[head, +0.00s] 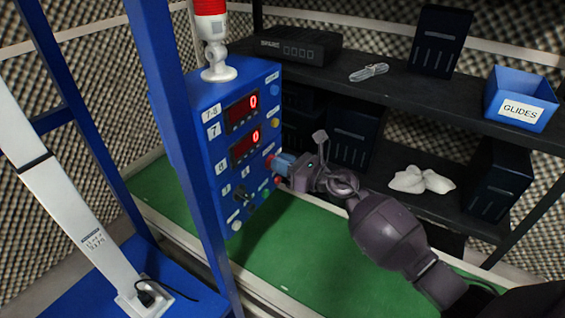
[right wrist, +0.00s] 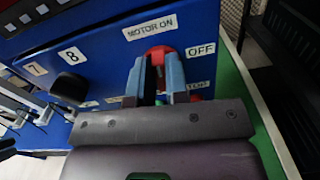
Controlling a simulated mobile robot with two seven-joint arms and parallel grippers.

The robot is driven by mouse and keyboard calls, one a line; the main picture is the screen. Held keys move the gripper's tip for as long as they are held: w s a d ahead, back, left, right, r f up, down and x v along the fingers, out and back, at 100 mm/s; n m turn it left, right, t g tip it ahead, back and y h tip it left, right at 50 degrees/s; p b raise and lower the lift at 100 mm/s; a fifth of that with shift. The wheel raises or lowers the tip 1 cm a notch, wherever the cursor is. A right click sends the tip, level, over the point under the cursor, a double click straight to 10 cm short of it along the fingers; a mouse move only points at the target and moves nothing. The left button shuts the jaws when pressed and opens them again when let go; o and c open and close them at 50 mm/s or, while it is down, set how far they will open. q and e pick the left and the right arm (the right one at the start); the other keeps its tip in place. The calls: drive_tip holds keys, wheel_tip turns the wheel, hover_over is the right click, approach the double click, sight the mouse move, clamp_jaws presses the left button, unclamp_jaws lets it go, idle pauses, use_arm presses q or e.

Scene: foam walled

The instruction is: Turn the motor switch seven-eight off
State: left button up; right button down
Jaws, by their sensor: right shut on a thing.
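The blue control box (head: 215,140) stands left of centre in the head view, with two red displays both reading 0. My right gripper (head: 277,164) reaches its right-hand part from the right. In the right wrist view its two blue fingers (right wrist: 157,78) are shut on the red motor switch (right wrist: 160,53), mostly hidden between them. The MOTOR ON label (right wrist: 150,27) is above the switch and the OFF label (right wrist: 201,49) is to its right. Another label below is partly covered by the fingers. The switch's exact angle is hard to tell. My left gripper is not in view.
A black knob (right wrist: 69,86) sits beside the 7 and 8 labels. A red-and-white beacon (head: 212,40) tops the box. A blue post (head: 180,130) stands in front. Dark shelves (head: 400,110) with a blue GLIDES bin (head: 520,98) are behind. Green surface (head: 310,250) lies below.

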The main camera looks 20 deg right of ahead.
drive_tip(key=m+p, duration=0.1)
drive_tip(key=m, duration=0.2)
drive_tip(key=m+p, duration=0.1)
drive_tip(key=m, duration=0.2)
drive_tip(key=m+p, duration=0.2)
drive_tip(key=m, duration=0.1)
drive_tip(key=shift+w+d+m, duration=0.25)
drive_tip(key=shift+d+m, duration=0.05)
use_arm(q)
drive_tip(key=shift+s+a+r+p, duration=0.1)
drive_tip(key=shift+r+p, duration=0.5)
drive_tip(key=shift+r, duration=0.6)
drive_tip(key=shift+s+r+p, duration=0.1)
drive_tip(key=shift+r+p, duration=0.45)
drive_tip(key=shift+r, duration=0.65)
use_arm(e)
drive_tip(key=shift+d+f+m, duration=0.1)
drive_tip(key=shift+f+m, duration=0.15)
drive_tip(key=shift+m, duration=1.55)
drive_tip(key=shift+f+m, duration=0.2)
drive_tip(key=shift+m, duration=1.6)
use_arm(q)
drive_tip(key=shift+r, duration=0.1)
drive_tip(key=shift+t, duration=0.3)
use_arm(e)
drive_tip(key=c, duration=1.1)
unclamp_jaws()
